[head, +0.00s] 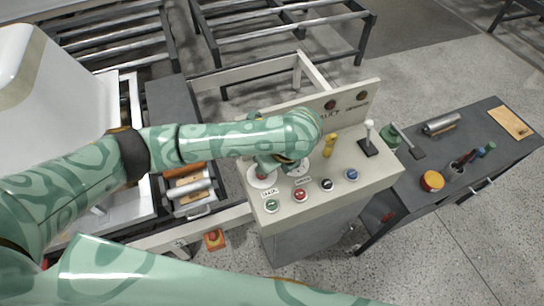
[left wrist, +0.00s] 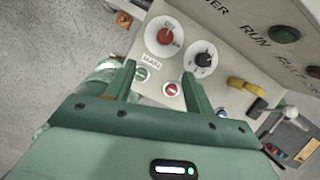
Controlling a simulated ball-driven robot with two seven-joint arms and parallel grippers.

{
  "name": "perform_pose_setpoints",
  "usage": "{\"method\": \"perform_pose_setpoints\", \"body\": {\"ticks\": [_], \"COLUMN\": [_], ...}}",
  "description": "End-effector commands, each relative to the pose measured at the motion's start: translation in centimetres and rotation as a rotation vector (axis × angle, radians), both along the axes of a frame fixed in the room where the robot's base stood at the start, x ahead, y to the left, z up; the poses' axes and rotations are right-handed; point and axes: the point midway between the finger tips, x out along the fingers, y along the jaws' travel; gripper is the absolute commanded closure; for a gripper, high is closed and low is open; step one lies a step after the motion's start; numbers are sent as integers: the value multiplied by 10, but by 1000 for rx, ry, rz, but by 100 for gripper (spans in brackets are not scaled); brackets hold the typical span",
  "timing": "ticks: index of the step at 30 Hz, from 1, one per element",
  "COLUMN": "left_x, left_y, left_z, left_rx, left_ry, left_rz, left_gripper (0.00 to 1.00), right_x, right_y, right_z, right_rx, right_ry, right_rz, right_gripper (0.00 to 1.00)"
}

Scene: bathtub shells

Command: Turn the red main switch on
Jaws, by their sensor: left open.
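The red main switch (left wrist: 165,36) is a red knob on a round white plate, above a MAIN label, on the control panel. In the head view the red switch (head: 262,173) is partly covered by my left gripper (head: 279,163). In the left wrist view my left gripper (left wrist: 158,70) is open and empty. Its two fingers point up the picture towards the panel, with the switch beyond the fingertips and apart from them. I cannot tell which way the knob is turned.
Beside the switch is a black selector knob (left wrist: 203,59). A green button (head: 271,205), a red button (head: 300,195), a yellow handle (head: 329,145) and a white-tipped lever (head: 368,137) also crowd the panel. A dark workbench (head: 460,200) with tools stands at right.

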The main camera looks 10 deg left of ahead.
Motion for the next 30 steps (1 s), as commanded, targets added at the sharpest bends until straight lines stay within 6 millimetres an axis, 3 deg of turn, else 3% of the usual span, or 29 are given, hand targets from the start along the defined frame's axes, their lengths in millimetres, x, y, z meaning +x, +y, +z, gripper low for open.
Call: {"method": "perform_pose_setpoints", "body": {"ticks": [1,4,21,30], "left_x": [-1,0,34,42], "left_y": [-2,-1,36,43], "left_z": [9,4,-118,-140], "left_rx": [15,28,29,26], "left_ry": [-4,-3,-3,-6], "left_rz": [-31,-51,-48,-49], "left_gripper": [46,46,46,46], "right_x": [-1,-2,-11,-11], "right_y": [0,0,3,3], "right_z": [5,-1,-71,-81], "right_rx": [0,0,3,4], "right_ry": [1,2,22,22], "right_rz": [0,0,-1,-1], "right_gripper": [31,31,31,31]}}
